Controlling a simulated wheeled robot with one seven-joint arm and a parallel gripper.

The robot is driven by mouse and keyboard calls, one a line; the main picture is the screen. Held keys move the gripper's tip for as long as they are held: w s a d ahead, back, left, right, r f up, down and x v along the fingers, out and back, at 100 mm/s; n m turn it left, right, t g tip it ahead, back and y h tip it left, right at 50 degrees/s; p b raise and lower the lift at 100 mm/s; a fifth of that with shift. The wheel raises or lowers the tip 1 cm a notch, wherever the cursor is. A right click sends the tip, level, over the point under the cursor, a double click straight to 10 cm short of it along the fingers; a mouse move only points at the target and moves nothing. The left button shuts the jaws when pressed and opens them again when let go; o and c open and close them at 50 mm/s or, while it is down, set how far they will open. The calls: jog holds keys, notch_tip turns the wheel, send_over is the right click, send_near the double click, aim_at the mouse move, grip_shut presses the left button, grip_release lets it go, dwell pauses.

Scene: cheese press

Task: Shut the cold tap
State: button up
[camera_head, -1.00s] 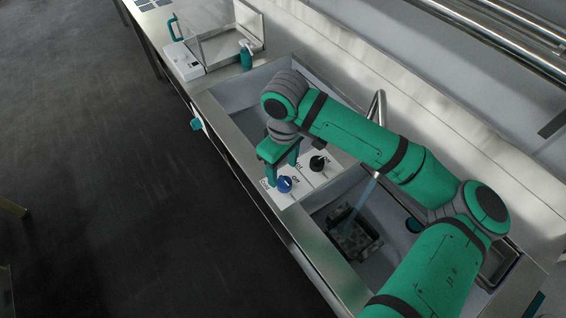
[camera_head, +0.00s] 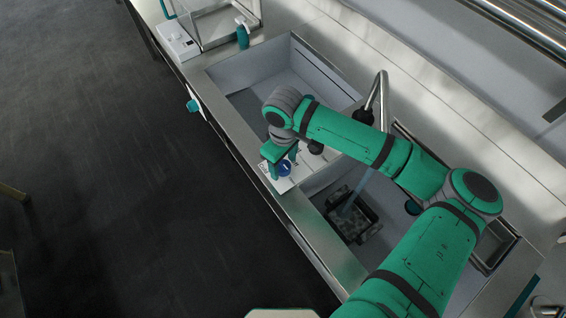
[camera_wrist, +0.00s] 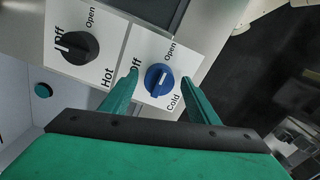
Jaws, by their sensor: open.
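The cold tap is a blue round knob (camera_wrist: 159,80) on a white plate marked Cold, Off and Open. A white line on the knob appears to slant toward the Open word. In the head view the blue knob (camera_head: 284,168) sits at the front of the sink divider, partly hidden by my gripper (camera_head: 279,166). In the wrist view my gripper (camera_wrist: 159,77) is open, with one fingertip on each side of the knob. I cannot tell whether either finger touches it. A bluish water stream (camera_head: 356,192) falls from the curved metal spout (camera_head: 381,88).
The black hot knob (camera_wrist: 80,47) is beside the cold one on its own white plate. A dark crate (camera_head: 365,227) stands in the near basin under the stream. The far basin (camera_head: 262,75) looks empty.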

jog(key=shift+f, duration=0.2)
jog(key=shift+w, duration=0.1)
jog(key=c, duration=1)
jog(key=shift+c, duration=0.2)
